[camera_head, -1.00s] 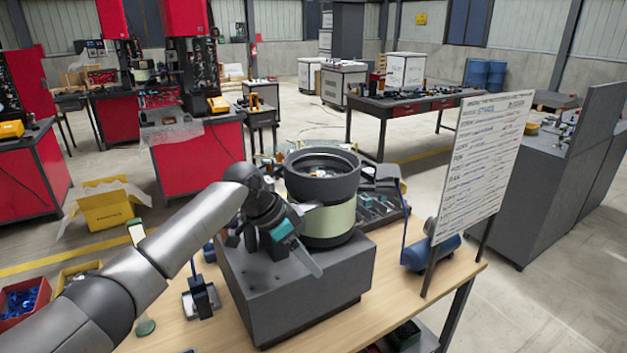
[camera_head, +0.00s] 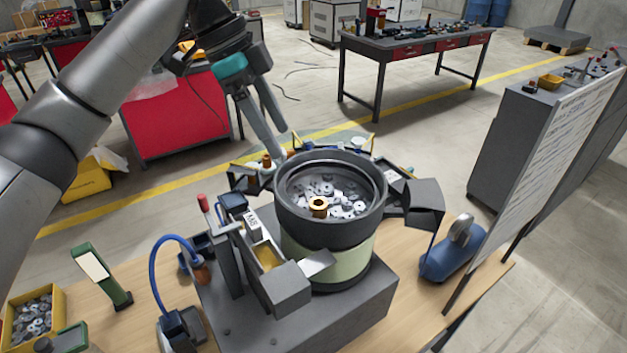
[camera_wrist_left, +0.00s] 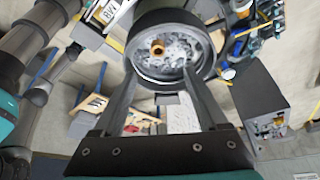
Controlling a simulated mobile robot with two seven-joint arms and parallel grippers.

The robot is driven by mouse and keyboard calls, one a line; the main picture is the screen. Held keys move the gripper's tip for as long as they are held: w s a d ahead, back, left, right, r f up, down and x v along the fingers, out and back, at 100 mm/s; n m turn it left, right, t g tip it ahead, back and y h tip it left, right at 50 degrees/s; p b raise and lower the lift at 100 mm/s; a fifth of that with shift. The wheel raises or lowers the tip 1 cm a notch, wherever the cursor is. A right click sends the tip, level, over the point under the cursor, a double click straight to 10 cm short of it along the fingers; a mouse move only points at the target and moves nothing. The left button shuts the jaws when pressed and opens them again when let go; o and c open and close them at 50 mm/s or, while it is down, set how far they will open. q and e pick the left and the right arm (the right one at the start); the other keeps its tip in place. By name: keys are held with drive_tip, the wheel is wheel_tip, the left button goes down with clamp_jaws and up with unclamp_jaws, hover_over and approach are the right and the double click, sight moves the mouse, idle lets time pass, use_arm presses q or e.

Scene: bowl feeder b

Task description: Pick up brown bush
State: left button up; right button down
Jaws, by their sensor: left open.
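The brown bush (camera_head: 318,207) is a small brass-coloured ring standing among grey washers inside the round dark bowl of the feeder (camera_head: 331,238). In the left wrist view the bush (camera_wrist_left: 157,48) shows in the bowl, beyond and between my finger tips. My left gripper (camera_head: 279,143) is open and empty. In the head view it hangs above and behind the bowl's left rim, fingers pointing down, apart from the bush. In the left wrist view the gripper (camera_wrist_left: 160,78) has its two fingers spread wide. My right gripper is not in view.
The bowl's wall surrounds the bush. A grey chute block (camera_head: 290,289) and a red-topped post (camera_head: 203,203) stand left of the bowl. A blue motor (camera_head: 446,262) and a white board (camera_head: 545,165) stand at right. A yellow bin (camera_head: 35,318) of metal parts is front left.

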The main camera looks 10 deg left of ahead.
use_arm(q)
approach(316, 202)
drive_tip(key=x, duration=0.2)
drive_tip(key=shift+f, duration=0.3)
drive_tip(key=shift+p+x, duration=0.3)
drive_tip(key=shift+x, duration=0.6)
drive_tip(key=shift+p+x, duration=0.4)
drive_tip(key=shift+x, duration=1.95)
drive_tip(key=shift+d, duration=0.1)
clamp_jaws()
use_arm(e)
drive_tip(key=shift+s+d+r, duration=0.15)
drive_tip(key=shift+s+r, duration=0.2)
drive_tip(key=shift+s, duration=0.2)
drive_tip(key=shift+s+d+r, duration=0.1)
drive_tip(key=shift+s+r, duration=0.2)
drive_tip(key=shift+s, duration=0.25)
